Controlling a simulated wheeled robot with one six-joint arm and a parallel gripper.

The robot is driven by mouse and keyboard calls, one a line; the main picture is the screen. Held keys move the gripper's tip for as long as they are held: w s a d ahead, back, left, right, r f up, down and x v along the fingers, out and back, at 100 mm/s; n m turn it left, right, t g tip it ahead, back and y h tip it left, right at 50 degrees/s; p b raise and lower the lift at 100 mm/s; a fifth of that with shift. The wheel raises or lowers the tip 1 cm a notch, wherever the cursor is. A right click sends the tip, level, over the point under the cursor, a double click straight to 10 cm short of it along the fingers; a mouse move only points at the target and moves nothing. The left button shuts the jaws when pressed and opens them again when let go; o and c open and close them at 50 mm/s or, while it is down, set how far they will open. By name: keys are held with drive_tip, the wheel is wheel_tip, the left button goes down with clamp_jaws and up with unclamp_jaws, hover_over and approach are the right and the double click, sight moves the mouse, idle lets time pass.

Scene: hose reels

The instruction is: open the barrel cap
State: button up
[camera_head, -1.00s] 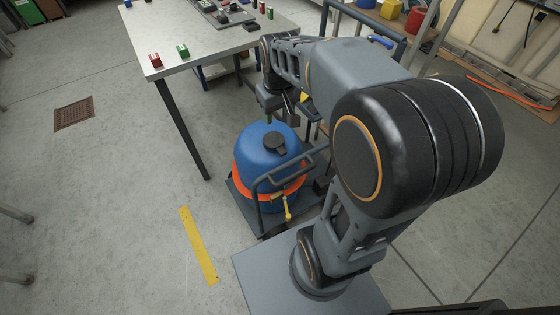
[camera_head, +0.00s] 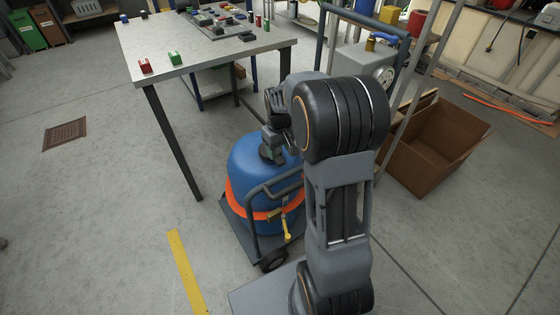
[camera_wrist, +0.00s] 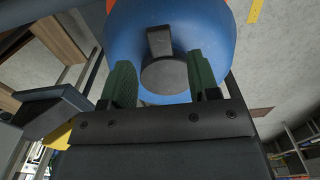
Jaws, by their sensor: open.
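The blue barrel (camera_head: 248,170) with an orange strap stands upright on a dark hand truck (camera_head: 238,222) in the head view. Its dark round cap (camera_wrist: 165,76), with a raised bar handle (camera_wrist: 159,41), sits on the barrel top in the wrist view. My gripper (camera_head: 270,152) is over the barrel top in the head view and mostly hides the cap there. In the wrist view my gripper's two green fingers (camera_wrist: 162,82) are apart, one on each side of the cap. Whether they touch it is not clear.
A work table (camera_head: 200,50) with small parts stands behind the barrel. A cardboard box (camera_head: 432,146) is on the floor at the right. A yellow floor strip (camera_head: 186,272) runs at front left.

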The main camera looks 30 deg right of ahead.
sight(280, 160)
drive_tip(key=shift+f+b, duration=0.5)
drive_tip(key=shift+f, duration=1.65)
clamp_jaws()
